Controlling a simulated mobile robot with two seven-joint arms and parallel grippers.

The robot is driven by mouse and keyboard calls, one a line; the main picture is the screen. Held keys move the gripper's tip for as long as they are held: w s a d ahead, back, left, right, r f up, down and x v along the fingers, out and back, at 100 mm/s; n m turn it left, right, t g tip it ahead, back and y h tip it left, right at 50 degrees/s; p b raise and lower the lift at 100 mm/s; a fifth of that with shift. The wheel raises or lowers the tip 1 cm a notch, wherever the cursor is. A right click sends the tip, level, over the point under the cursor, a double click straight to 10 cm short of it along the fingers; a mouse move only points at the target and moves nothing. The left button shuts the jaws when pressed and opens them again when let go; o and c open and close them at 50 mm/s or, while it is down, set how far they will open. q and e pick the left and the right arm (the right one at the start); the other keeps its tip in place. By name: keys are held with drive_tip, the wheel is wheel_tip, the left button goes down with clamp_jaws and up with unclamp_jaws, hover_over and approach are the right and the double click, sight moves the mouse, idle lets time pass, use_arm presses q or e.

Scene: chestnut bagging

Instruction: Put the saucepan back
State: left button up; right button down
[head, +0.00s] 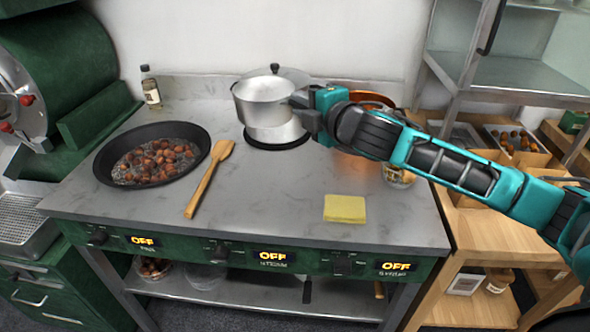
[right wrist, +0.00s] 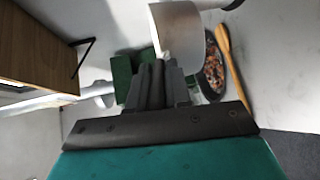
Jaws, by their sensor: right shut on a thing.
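The silver saucepan (head: 262,102), with a dark-knobbed lid, is at the back middle of the grey counter. A narrower silver part (head: 275,132) shows beneath it, above a black round burner (head: 262,145); I cannot tell if this is part of the same pot. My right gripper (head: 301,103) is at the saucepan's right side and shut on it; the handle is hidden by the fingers. In the right wrist view the saucepan (right wrist: 180,32) stands just beyond the closed fingers (right wrist: 160,78). My left gripper is not in view.
A black frying pan (head: 205,140) with chestnuts lies left, beside a wooden spatula (head: 208,182). A yellow note (head: 345,208) lies front right. A copper-coloured pan (head: 373,98) and a jar (head: 398,175) are partly behind my right arm. A bottle (head: 150,88) stands back left. The front middle is clear.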

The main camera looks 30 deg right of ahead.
drive_tip(key=shift+f+b, duration=0.8)
drive_tip(key=shift+f, duration=7.3)
drive_tip(key=c, duration=1.5)
unclamp_jaws()
drive_tip(key=shift+f, duration=0.2)
drive_tip(key=o, duration=0.4)
drive_tip(key=shift+r, duration=0.1)
drive_tip(key=shift+o, duration=0.2)
